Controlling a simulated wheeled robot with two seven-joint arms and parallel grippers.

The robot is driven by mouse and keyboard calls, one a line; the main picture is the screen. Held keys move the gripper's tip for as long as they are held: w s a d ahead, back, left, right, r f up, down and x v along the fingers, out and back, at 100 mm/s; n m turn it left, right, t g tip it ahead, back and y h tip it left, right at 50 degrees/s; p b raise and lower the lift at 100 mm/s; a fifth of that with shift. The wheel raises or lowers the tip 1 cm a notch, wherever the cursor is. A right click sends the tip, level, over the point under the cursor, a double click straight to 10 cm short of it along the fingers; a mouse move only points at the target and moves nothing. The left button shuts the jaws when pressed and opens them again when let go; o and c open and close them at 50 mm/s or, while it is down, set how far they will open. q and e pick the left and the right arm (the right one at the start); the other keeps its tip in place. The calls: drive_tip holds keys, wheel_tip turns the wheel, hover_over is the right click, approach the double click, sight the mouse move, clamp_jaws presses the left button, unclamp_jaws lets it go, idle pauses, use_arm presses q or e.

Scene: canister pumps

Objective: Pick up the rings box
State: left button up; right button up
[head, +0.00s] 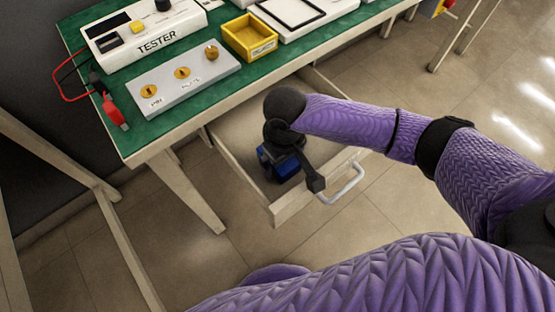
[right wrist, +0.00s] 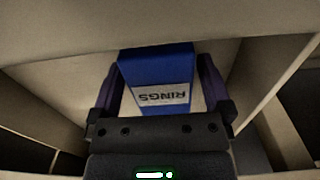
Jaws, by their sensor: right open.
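The rings box (right wrist: 157,72) is blue with a white label reading RINGS, upside down in the right wrist view. It stands inside the open drawer (head: 236,168) under the bench and shows partly in the head view (head: 287,170). My right gripper (right wrist: 165,85) is open, with one finger on each side of the box; whether the fingers touch it I cannot tell. In the head view my right gripper (head: 283,160) reaches down into the drawer and hides part of the box. My left gripper is not in view.
The green-topped bench (head: 200,102) overhangs the drawer's back. On it are the tester (head: 150,35), a grey plate with brass fittings (head: 172,80), a yellow tray (head: 250,38) and red leads (head: 114,110). The drawer's walls and front handle (head: 343,188) are close around my right gripper.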

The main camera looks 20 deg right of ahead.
drive_tip(key=shift+f, duration=0.35)
drive_tip(key=shift+c, duration=0.4)
drive_tip(key=c, duration=1)
